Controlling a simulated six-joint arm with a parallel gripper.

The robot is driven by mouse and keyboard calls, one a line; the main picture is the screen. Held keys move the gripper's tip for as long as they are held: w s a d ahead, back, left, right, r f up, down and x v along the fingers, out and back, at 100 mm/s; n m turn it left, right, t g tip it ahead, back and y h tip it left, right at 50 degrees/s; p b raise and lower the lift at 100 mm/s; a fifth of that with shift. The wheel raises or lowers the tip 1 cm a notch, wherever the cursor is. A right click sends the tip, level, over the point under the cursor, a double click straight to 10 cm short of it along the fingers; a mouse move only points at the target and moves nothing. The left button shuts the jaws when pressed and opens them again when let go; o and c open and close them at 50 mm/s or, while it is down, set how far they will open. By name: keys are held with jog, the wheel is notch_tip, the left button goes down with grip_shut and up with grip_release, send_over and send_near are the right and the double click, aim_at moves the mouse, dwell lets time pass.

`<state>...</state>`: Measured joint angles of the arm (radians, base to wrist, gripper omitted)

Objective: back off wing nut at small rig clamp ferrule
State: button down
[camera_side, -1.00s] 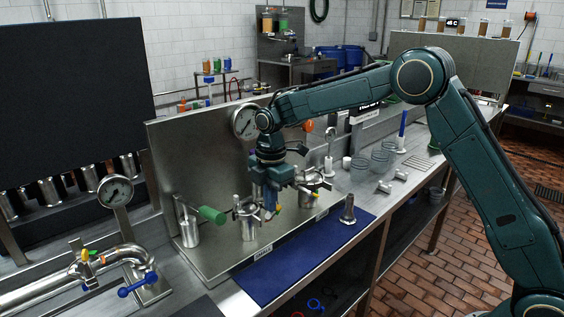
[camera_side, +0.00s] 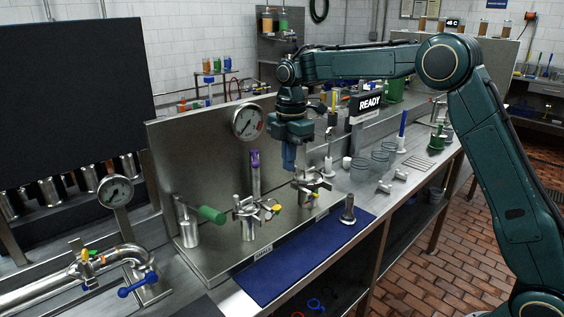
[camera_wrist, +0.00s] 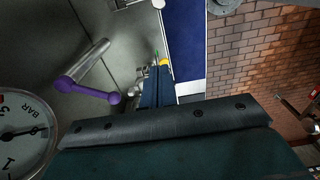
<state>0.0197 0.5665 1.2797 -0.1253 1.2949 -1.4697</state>
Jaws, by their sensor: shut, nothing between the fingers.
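Two steel clamped fittings stand on the rig's base plate: a left one (camera_side: 248,222) and a right one (camera_side: 312,192). Each has a clamp with a yellow wing nut; the left clamp's yellow nut (camera_side: 277,209) sticks out to its right. The fingers partly hide the clamp there.
A purple-handled valve (camera_side: 254,160) rises behind the left fitting, with a green-handled valve (camera_side: 212,214) to its left. A pressure gauge (camera_side: 247,122) sits on the steel back panel. A loose metal fitting (camera_side: 348,210) stands on the blue mat (camera_side: 300,255).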

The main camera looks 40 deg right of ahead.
jog(key=shift+d+r, duration=0.25)
jog(key=shift+d, duration=0.1)
jog(key=shift+s+a+r+y, duration=0.1)
jog(key=shift+a+r+y, duration=0.35)
jog(key=shift+a+y, duration=0.3)
jog(key=shift+s+a+r+y, duration=0.1)
jog(key=shift+a+r+y, duration=0.4)
jog(key=shift+a+y, duration=0.25)
jog(key=shift+a+r+y, duration=0.45)
jog(key=shift+a+y, duration=0.15)
jog(key=shift+a, duration=0.2)
jog(key=shift+a+f, duration=0.1)
jog(key=shift+f, duration=0.05)
